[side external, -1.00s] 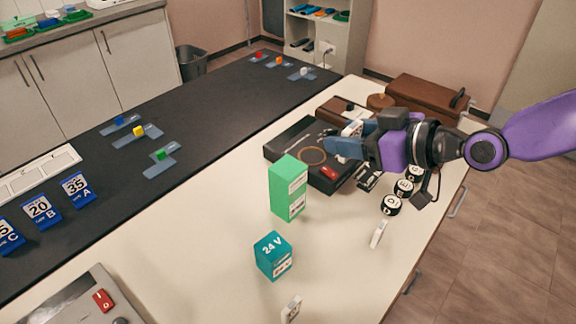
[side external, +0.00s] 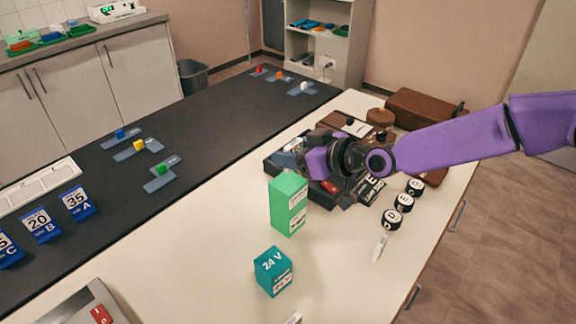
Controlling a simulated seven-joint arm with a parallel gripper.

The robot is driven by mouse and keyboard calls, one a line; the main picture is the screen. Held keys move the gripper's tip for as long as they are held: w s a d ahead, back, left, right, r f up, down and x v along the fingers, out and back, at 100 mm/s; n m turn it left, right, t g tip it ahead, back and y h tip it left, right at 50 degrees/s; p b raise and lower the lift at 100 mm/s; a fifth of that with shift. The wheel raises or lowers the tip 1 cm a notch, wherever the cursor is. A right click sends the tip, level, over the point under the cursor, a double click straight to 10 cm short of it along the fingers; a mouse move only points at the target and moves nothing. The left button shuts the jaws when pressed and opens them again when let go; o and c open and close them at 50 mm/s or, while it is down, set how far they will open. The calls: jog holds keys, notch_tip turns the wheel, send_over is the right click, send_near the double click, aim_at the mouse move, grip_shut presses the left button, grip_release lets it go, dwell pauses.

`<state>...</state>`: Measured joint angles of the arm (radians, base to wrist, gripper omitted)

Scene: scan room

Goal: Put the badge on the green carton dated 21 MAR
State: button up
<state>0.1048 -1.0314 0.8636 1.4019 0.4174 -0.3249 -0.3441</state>
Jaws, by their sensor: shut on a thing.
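A tall green carton (side external: 289,203) stands upright on the cream table. White labels with dark print show low on its face, but the date is too small to read. My gripper (side external: 292,152) is behind the carton, over the dark flat case, and apart from the carton. It is shut on a small pale thing, apparently the badge (side external: 296,144), mostly hidden by the fingers. A teal cube marked 24 V (side external: 272,271) stands in front of the carton.
The dark case (side external: 322,196) lies behind the carton. Several black-and-white round pieces (side external: 391,219) and a white slip (side external: 380,249) are to the right. Brown boxes (side external: 425,108) stand at the back. The table left of the carton is clear.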

jog(key=shift+w+a+f, duration=0.4)
jog(key=shift+w+f, duration=0.1)
jog(key=shift+f, duration=0.25)
jog(key=shift+w+a+f, duration=0.1)
jog(key=shift+f, duration=1.6)
jog(key=shift+f, duration=0.1)
jog(key=o, duration=1)
